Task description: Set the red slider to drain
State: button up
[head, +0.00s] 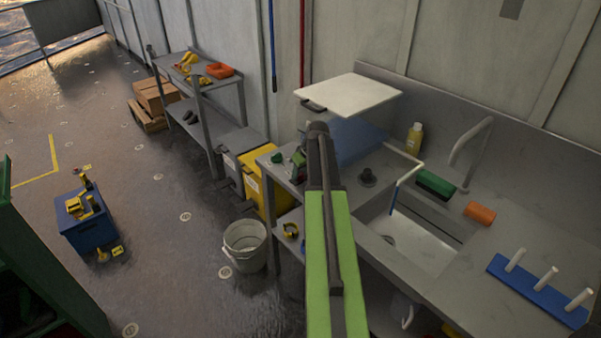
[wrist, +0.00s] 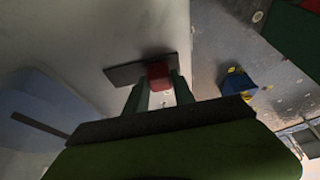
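The red slider (wrist: 160,75) shows in the wrist view as a small red block against a dark strip (wrist: 124,73) on a pale surface. My gripper (wrist: 161,88) has its two dark green fingers at the block's left and right sides, with the block between their tips. The gap between the tips is about as wide as the block; I cannot tell whether they press on it. In the head view my green arm covers the middle, and I cannot make out the slider there. No drain marking is readable.
A steel counter with a sink (head: 412,240) stands right of my arm, with a pale raised board (head: 347,92) at its left end. A blue rack (head: 537,290) with white pegs lies at right. A white bucket (head: 245,246) and blue box (head: 90,224) stand on open floor.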

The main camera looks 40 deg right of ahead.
jog(key=o, duration=0.5)
jog(key=shift+c, duration=0.2)
jog(key=shift+r, duration=0.1)
jog(key=p+v, duration=1.6)
jog(key=v, duration=0.1)
jog(key=shift+d+r, duration=0.1)
